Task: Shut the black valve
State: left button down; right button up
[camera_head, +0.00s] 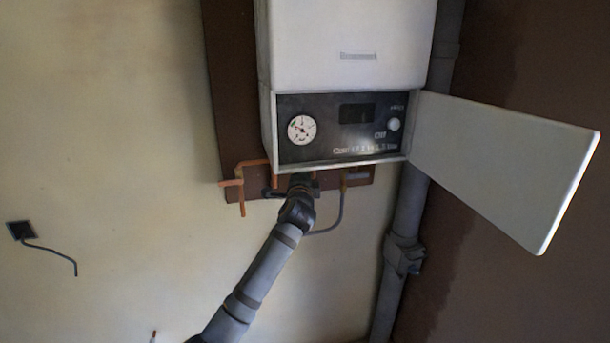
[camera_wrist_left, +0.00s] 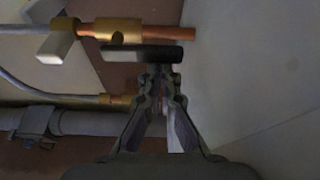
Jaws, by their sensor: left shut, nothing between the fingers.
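The black valve's lever (camera_wrist_left: 142,53) shows in the left wrist view as a dark flat bar, lying roughly parallel to the copper pipe (camera_wrist_left: 182,33) and its brass body (camera_wrist_left: 118,30). My left gripper (camera_wrist_left: 160,72) is shut and empty, with its fingertips at the lever's near edge; I cannot tell whether they touch. In the head view my left gripper (camera_head: 301,182) is under the boiler, among the pipes. A dark piece just left of it looks like part of the lever (camera_head: 270,192). My right gripper is in neither view.
The white boiler (camera_head: 345,45) hangs above, with a gauge (camera_head: 302,129) on its panel and its white flap (camera_head: 505,165) open to the right. A second valve with a pale handle (camera_wrist_left: 55,47) sits left of the black one. Copper pipes (camera_head: 240,185) and a grey pipe (camera_head: 408,210) flank the space.

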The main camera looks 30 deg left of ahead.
pick_arm(q)
jog(key=s+a+f+n+y+b, duration=0.1)
jog(key=s+a+n+y+b, duration=0.1)
jog(key=n+b, duration=0.7)
jog(key=s+a+f+n+g+y+b, duration=0.1)
jog(key=n+y+b, duration=0.4)
jog(key=n+b, duration=0.5)
jog(key=s+a+f+b, duration=0.1)
jog(key=b, duration=0.8)
jog(key=shift+s+f+n+b, duration=0.15)
jog(key=shift+s+n+b, duration=0.15)
notch_tip(320, 180, up, 4)
jog(key=p, duration=0.4)
jog(key=b+v, duration=0.3)
jog(key=v, duration=0.7)
jog(key=shift+d, duration=0.2)
